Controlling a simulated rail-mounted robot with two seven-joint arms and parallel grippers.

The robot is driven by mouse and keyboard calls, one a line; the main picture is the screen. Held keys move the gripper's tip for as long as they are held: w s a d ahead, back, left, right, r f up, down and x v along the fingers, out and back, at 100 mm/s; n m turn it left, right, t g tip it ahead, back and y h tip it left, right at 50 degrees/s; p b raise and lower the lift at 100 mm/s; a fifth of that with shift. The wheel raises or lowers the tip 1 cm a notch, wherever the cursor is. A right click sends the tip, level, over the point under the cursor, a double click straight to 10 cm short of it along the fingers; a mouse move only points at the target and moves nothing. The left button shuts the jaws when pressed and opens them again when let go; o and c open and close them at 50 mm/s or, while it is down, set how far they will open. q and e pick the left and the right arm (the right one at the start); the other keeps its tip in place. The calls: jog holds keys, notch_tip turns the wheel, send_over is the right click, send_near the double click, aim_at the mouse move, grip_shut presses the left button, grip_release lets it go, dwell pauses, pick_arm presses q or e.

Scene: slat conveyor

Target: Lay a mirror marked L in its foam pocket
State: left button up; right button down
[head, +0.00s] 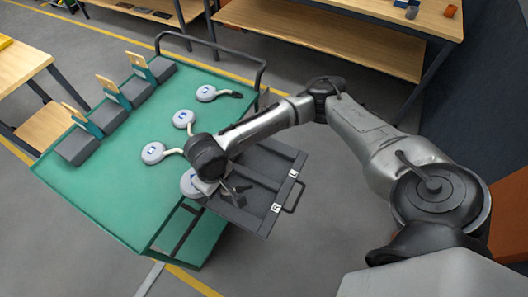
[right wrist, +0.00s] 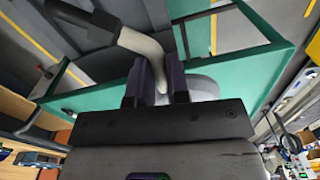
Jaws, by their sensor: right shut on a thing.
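My right gripper (right wrist: 155,88) is shut on the pale stem of a mirror (right wrist: 148,45). The stem has a dark end, and the round head is partly hidden behind the jaws. In the head view this mirror's white round head (head: 189,184) shows beside my right wrist, at the edge of the dark tray. The dark tray (head: 254,217) has recessed pockets, partly hidden by my arm, and white label tags; the near tag seems to read R. My left gripper is not in view.
Three more white round mirrors, (head: 206,93), (head: 182,119) and (head: 153,153), lie on the green cart top (head: 110,190); their blue marks are too small to read. Grey blocks with upright wooden pieces (head: 131,92) line its left side. A dark handle rail (head: 215,48) stands at the back.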

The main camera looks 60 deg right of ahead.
jog(key=s+d+f+m, duration=0.35)
jog(key=s+f, duration=0.25)
jog(key=f, duration=0.5)
jog(key=m+b, duration=0.3)
jog(key=m, duration=0.2)
send_over(263, 169)
jog(key=shift+f, duration=5.65)
jog(key=shift+t, duration=0.3)
notch_tip(263, 169, down, 6)
jog(key=b, duration=0.7)
jog(key=shift+f+b, duration=0.15)
jog(key=shift+b, duration=0.15)
jog(key=shift+f, duration=1.55)
